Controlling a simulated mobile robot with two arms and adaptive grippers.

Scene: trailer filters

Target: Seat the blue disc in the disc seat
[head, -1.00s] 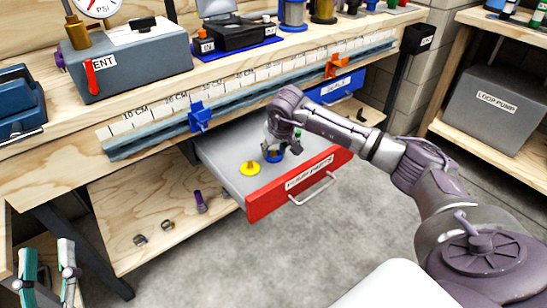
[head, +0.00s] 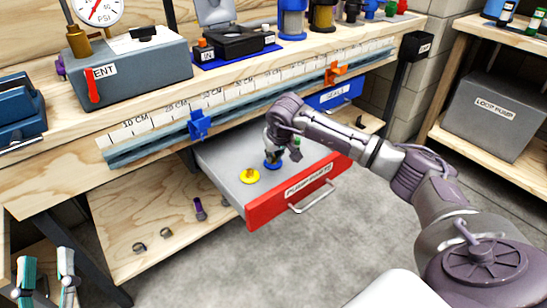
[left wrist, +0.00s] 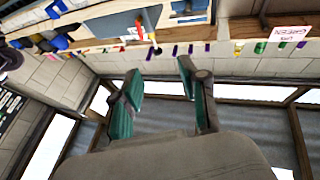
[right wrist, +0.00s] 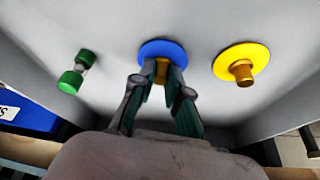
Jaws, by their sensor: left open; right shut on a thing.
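The blue disc (head: 272,163) lies in the open red-fronted drawer, and it also shows in the right wrist view (right wrist: 158,48). It has a brass knob (right wrist: 162,72) in its middle. My right gripper (head: 274,155) reaches down into the drawer and is shut on that knob; its fingers show in the right wrist view (right wrist: 160,88). I cannot tell whether the disc is clear of the drawer floor. My left gripper (head: 46,262) is open and empty at the lower left, away from the drawer. I cannot make out the disc seat.
A yellow disc (head: 250,176) with a brass knob lies in the drawer (head: 225,160) beside the blue one. A green-ended part (right wrist: 75,74) lies on the other side. The bench edge with a ruler rail (head: 160,142) overhangs the drawer. Small parts lie on the lower shelf (head: 125,215).

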